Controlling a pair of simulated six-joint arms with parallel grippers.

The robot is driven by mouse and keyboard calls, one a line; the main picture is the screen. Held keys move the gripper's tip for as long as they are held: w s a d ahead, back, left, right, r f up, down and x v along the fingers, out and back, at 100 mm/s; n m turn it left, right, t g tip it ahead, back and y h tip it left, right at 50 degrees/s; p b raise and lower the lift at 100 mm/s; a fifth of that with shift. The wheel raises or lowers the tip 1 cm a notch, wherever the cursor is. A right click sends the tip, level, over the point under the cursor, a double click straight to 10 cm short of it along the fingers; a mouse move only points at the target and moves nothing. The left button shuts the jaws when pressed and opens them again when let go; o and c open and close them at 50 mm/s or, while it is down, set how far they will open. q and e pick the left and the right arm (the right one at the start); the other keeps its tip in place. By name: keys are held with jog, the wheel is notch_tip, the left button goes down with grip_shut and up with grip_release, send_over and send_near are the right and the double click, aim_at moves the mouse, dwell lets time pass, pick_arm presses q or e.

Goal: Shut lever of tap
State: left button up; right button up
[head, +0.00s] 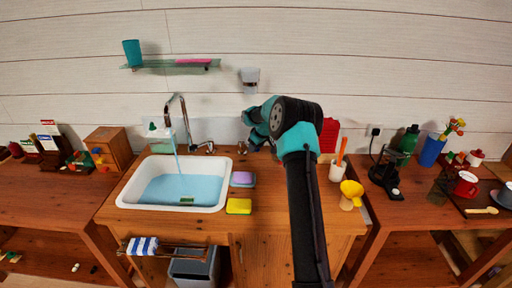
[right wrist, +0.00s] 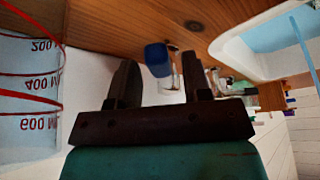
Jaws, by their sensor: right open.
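The chrome tap (head: 171,108) stands behind the white basin in the head view, and water (head: 178,172) runs from its spout. A small chrome fitting, apparently the lever (head: 207,147), is right of the spout by the wall; its exact position is unclear. My right gripper (head: 256,130) is right of it, apart from it, partly hidden by my own wrist. In the right wrist view the right gripper (right wrist: 160,75) is open, with a blue-topped object (right wrist: 157,60) showing beyond and between the fingers. My left gripper is not in view.
The white basin (head: 128,192) holds water. A clear measuring jug with red marks (right wrist: 30,90) is close beside my right gripper. A glass shelf (head: 170,66) and a wall cup (head: 250,78) are above.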

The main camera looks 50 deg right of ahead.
jog(key=shift+c, duration=0.4)
grip_shut()
